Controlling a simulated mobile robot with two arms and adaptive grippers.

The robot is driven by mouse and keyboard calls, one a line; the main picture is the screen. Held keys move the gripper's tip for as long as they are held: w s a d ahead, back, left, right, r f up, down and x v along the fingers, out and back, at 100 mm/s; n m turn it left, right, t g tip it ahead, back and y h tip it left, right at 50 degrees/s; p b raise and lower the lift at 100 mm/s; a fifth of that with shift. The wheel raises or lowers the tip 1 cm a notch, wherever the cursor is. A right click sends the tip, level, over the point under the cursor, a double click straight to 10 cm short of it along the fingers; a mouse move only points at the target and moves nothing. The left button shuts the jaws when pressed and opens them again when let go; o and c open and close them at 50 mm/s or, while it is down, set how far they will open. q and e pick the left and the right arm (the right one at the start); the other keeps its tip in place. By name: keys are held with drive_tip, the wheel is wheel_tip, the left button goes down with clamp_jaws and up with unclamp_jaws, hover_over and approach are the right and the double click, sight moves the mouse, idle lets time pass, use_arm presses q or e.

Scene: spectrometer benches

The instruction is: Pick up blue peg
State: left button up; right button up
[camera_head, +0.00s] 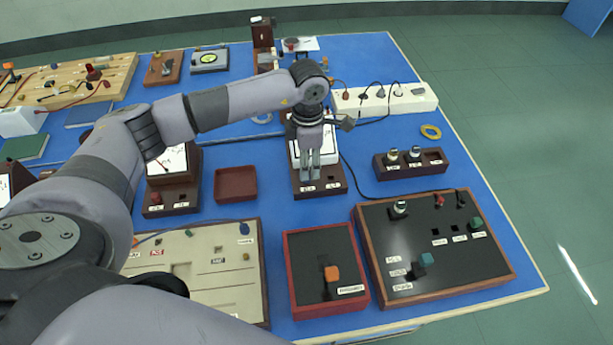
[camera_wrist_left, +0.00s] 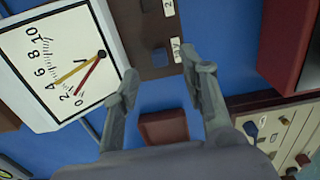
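My left gripper (camera_head: 311,176) points down over the front of the brown meter base (camera_head: 334,189), near the middle of the table. In the left wrist view the gripper (camera_wrist_left: 163,75) is open, with its two fingers apart. A small dark blue block, which looks like the blue peg (camera_wrist_left: 159,57), sits in the base beyond and between the fingertips. No contact shows. In the head view the fingers cover that spot. Another blue peg (camera_head: 243,227) stands at the upper right of the beige panel (camera_head: 190,250). My right gripper is not in view.
The meter's white dial (camera_wrist_left: 62,62) rises close beside the gripper. An empty dark red tray (camera_head: 236,184) lies left of the base. A red-framed box (camera_head: 319,248) and a black panel (camera_head: 440,240) stand in front. A cable runs right of the base.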

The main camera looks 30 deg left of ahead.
use_arm(q)
wheel_tip(320, 180, down, 4)
drive_tip(key=shift+r+p, duration=0.1)
drive_tip(key=shift+p, duration=0.65)
drive_tip(key=shift+f, duration=0.5)
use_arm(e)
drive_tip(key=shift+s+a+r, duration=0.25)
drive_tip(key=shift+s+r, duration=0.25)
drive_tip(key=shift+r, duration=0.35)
use_arm(q)
drive_tip(key=shift+c, duration=0.6)
clamp_jaws()
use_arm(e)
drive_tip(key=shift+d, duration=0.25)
